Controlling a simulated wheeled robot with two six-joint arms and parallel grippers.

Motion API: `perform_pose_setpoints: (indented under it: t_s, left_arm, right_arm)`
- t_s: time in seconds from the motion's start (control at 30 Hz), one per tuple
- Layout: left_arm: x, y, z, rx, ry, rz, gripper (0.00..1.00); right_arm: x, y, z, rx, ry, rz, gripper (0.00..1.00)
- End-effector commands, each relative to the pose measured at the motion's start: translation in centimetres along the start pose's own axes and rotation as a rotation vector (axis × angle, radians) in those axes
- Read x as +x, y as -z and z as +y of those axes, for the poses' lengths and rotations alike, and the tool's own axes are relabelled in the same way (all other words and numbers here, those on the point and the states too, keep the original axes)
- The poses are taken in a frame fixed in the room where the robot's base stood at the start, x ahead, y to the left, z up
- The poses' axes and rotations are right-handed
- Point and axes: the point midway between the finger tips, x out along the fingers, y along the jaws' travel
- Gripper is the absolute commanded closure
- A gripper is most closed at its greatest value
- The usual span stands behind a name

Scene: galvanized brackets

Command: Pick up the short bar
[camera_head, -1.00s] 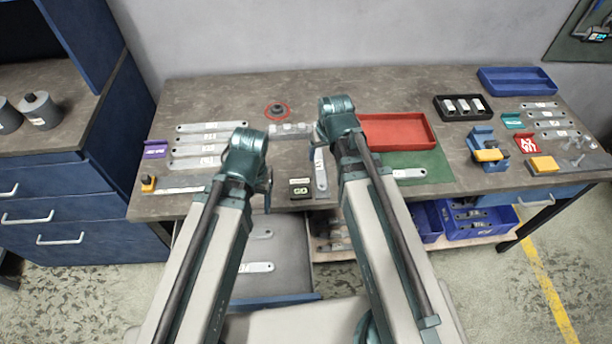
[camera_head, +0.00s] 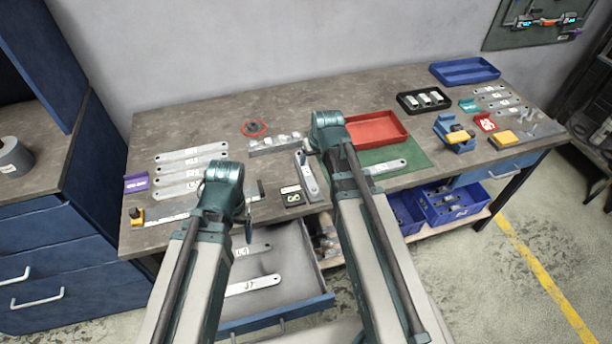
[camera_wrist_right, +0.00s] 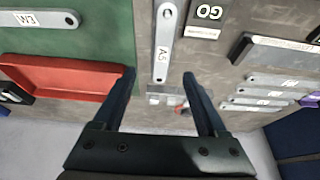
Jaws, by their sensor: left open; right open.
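Several pale grey bars are in view, and I cannot tell for sure which one the task calls the short bar. One labelled bar lies on the green mat (camera_head: 415,154); this mat bar (camera_head: 386,167) also shows at the upper left of the right wrist view (camera_wrist_right: 38,19). A bar marked A5 (camera_wrist_right: 165,42) lies on the bench beyond my right gripper (camera_wrist_right: 159,77), which is open and empty above the bench; that A5 bar shows beside the right arm in the head view (camera_head: 310,180). My left gripper (camera_head: 247,218) is open near the bench's front edge, mostly hidden by its arm.
A red tray (camera_head: 376,131) stands behind the mat. Longer bars (camera_head: 190,163) lie in a row at left. An open drawer (camera_head: 318,300) with bars in it juts out below the bench. A blue clamp-like fixture (camera_head: 453,134) and black tray (camera_head: 424,100) stand at right.

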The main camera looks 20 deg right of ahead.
Motion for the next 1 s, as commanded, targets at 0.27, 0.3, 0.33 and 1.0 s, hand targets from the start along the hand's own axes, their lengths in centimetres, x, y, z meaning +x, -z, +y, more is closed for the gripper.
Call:
perform_pose_setpoints:
  t_s: [0.27,0.3,0.33,1.0]
  left_arm:
    - [4.7,0.3,0.5,-0.001,0.000,0.000,0.26]
    - [5.2,0.3,0.5,-0.001,0.000,0.000,0.26]
    - [5.5,0.3,0.5,-0.001,0.000,0.000,0.26]
    - [9.3,0.6,0.9,-0.001,0.000,0.000,0.26]
  right_arm:
    - [5.0,-0.1,0.0,-0.001,0.000,0.000,0.25]
    - [5.6,-0.1,0.0,-0.001,0.000,0.000,0.25]
    - [6.0,-0.1,0.0,-0.001,0.000,0.000,0.25]
    - [10.4,0.5,-0.7,-0.001,0.000,0.000,0.25]
